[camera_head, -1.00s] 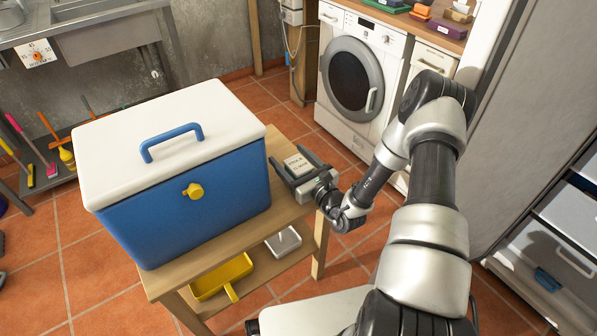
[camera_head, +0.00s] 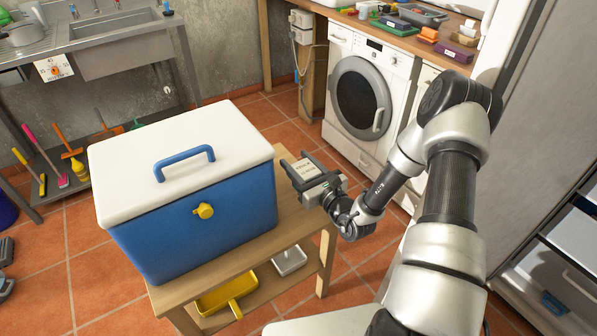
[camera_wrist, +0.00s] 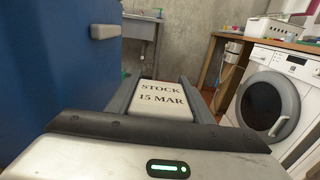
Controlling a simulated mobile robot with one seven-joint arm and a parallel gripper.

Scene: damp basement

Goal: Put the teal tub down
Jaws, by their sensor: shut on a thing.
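My gripper (camera_head: 295,159) is shut on a small tub (camera_head: 304,167), with one finger along each side. Only the tub's pale top shows, and no teal colour can be made out. In the wrist view the tub (camera_wrist: 160,102) has a label reading "STOCK 15 MAR" and sits level between the fingers. The gripper is just right of the blue cool box, by the right edge of the wooden table (camera_head: 288,225). I cannot tell whether the tub touches the table top.
The blue cool box (camera_head: 195,235) with its white lid covers most of the table. A yellow dustpan (camera_head: 228,297) and a white item (camera_head: 290,260) lie on the lower shelf. A washing machine (camera_head: 362,95) stands behind, under a cluttered counter (camera_head: 455,48). A sink (camera_head: 125,45) is at back left.

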